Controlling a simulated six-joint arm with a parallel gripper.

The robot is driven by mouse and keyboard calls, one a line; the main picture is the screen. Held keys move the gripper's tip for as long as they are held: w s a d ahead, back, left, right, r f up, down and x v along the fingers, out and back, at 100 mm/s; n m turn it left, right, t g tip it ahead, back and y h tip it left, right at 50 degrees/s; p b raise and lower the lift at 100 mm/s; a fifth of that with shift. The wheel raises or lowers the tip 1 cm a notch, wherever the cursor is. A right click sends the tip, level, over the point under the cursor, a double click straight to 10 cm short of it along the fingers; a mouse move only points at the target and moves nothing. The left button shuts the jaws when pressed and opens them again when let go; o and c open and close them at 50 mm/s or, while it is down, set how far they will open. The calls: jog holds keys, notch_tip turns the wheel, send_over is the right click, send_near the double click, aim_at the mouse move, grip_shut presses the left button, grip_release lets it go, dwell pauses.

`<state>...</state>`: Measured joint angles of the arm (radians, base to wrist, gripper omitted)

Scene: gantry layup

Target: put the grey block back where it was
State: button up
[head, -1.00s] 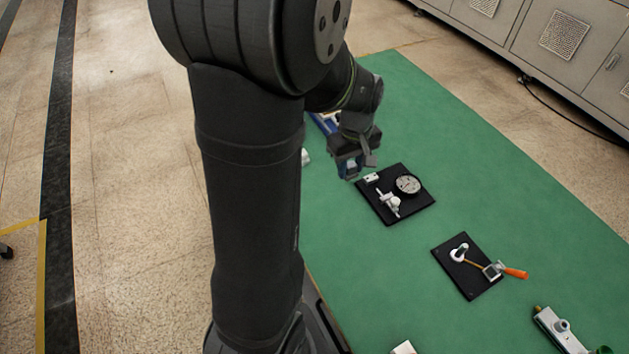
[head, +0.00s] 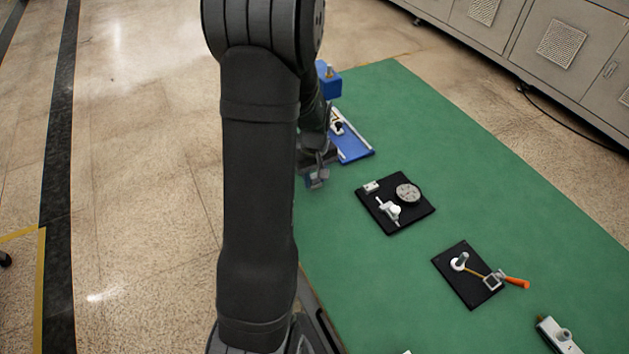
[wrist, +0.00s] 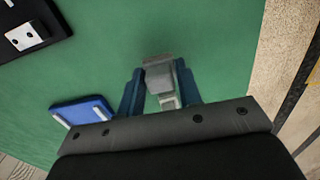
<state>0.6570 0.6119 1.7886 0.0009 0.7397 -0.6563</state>
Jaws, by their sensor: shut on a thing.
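My gripper (head: 317,181) is low over the left part of the green mat in the head view, partly hidden by my own arm. In the wrist view its two blue fingers (wrist: 158,77) are shut on a grey block (wrist: 159,80), which sits between them above the mat. I cannot tell how high the block is. The block is small and hard to make out in the head view.
A blue tray with white rails (head: 356,154) lies behind my gripper, with a blue box (head: 329,84) farther back. A black plate (head: 418,212) with a round dial (head: 408,192) is to the right. A second black plate (head: 472,291) lies nearer. Green mat (head: 480,180) is free beyond them.

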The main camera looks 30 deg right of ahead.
aim_at(315, 176)
jog(key=shift+f, duration=1.05)
jog(key=shift+f, duration=0.2)
jog(key=o, duration=0.9)
jog(key=shift+o, duration=0.2)
jog(key=shift+r, duration=0.1)
notch_tip(315, 176, up, 12)
jog(key=shift+r, duration=0.15)
